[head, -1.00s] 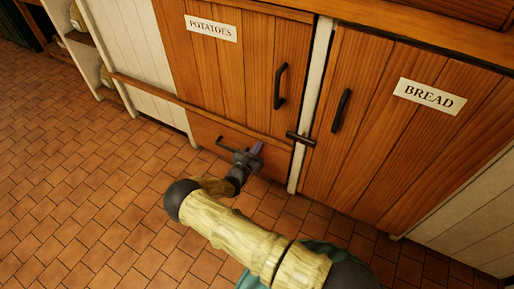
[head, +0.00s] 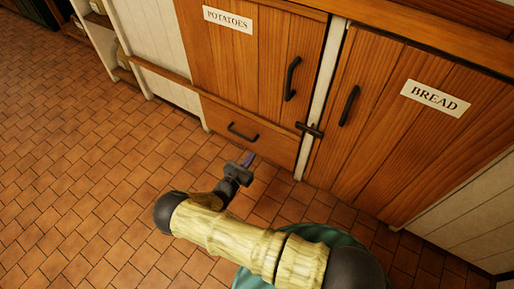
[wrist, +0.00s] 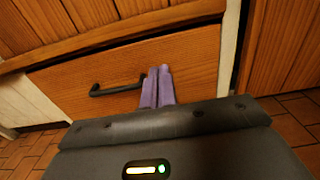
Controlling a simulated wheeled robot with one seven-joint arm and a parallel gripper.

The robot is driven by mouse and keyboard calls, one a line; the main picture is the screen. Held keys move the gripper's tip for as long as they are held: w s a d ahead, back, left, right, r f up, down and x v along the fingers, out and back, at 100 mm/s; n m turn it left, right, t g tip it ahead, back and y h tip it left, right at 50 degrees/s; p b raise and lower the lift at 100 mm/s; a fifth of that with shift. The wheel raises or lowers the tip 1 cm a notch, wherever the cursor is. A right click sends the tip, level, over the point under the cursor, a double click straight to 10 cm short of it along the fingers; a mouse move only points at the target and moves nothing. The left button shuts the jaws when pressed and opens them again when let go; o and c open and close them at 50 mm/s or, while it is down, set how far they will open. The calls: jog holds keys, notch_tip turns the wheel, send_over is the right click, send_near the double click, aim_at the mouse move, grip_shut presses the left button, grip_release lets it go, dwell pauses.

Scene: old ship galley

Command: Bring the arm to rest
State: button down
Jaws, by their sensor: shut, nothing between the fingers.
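My gripper (head: 248,160) is low in front of the cabinets in the head view, apart from the drawer. Its purple fingers (wrist: 158,87) are together in the wrist view, with nothing between them. A wooden drawer (head: 262,141) with a black handle (head: 243,131) sits below the potatoes door (head: 245,65) and looks shut. The drawer also shows in the wrist view (wrist: 195,60), with its handle (wrist: 117,88) just left of the fingers. My arm reaches from the lower right of the head view over the floor.
The bread door (head: 400,120) is shut at the right, with a dark latch (head: 309,130) at the post between the doors. A pale shelf unit (head: 100,40) stands at the upper left. The tiled floor (head: 80,170) at the left is clear.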

jog(key=shift+s, duration=0.25)
dwell(0.4)
jog(key=s+d+r+m+g+p, duration=0.1)
jog(key=s+d+r+m+g, duration=0.2)
jog(key=d+r+m+g, duration=0.45)
jog(key=s+d+r+m+g+p, duration=0.1)
jog(key=s+d+r+m+g, duration=0.2)
jog(key=d+r+m+g, duration=0.4)
jog(key=s+d+r+m+t+y+p, duration=0.1)
jog(key=s+d+r+m+y+p, duration=0.1)
jog(key=s+r+m+y, duration=0.65)
jog(key=s+d+r+m+t+y+p, duration=0.15)
jog(key=s+r+m, duration=0.35)
jog(key=r, duration=0.9)
notch_tip(320, 180, up, 38)
jog(key=w+m+p, duration=0.1)
jog(key=p, duration=3.6)
jog(key=shift+w+d+r+m+g+p, duration=0.15)
jog(key=shift+d+m+g+p, duration=0.15)
jog(key=shift+p, duration=0.1)
